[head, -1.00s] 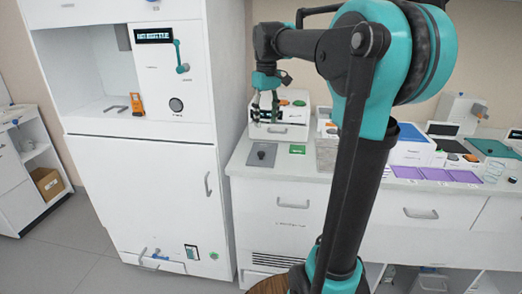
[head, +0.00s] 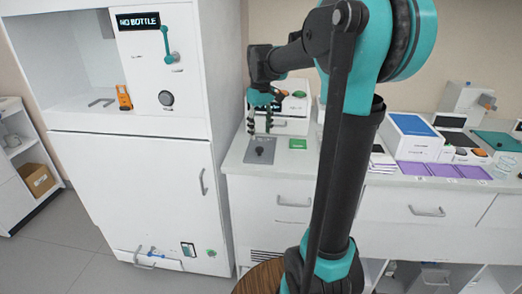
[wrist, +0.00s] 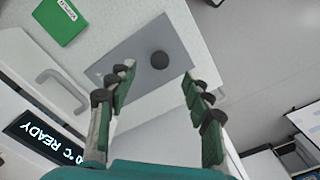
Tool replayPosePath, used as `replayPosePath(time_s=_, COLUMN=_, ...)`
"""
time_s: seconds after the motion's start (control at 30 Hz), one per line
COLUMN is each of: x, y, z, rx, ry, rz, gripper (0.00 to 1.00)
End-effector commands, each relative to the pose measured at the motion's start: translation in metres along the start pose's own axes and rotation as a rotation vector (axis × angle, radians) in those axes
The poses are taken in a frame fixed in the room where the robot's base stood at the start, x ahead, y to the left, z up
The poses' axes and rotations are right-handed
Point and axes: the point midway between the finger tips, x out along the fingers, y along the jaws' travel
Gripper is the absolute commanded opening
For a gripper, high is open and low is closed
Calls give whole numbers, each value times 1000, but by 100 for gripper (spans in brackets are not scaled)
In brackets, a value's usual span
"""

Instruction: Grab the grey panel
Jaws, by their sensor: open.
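The grey panel (head: 260,152) is a flat grey plate with a dark round knob in its middle. It lies on the white counter, near the counter's left end. It also shows in the wrist view (wrist: 137,62), where the knob (wrist: 159,60) is seen beyond and between the two fingertips. My gripper (head: 260,130) is open and empty, pointing down above the panel in the head view. In the wrist view my gripper (wrist: 157,75) has its fingers spread to either side of the knob, apart from it as far as I can tell.
A green labelled card (head: 297,144) lies to the right of the panel. A white device (head: 290,105) stands behind it on the counter. A tall white cabinet (head: 130,180) with a "NO BOTTLE" display rises to the left. A blue-topped box (head: 412,137) and purple plates stand further right.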

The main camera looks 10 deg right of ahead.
Motion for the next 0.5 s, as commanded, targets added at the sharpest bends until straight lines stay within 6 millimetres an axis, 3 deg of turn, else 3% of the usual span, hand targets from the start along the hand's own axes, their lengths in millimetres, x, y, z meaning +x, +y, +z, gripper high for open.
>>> replayPosePath(time_s=0.1, x=16, y=0, z=0, rx=0, ry=0, rz=0, gripper=51)
replayPosePath(time_s=0.37, x=33, y=0, z=-2, rx=0, ry=0, rz=0, gripper=51)
replayPosePath(time_s=0.5, x=54, y=-1, z=-6, rx=-1, ry=0, rz=0, gripper=51)
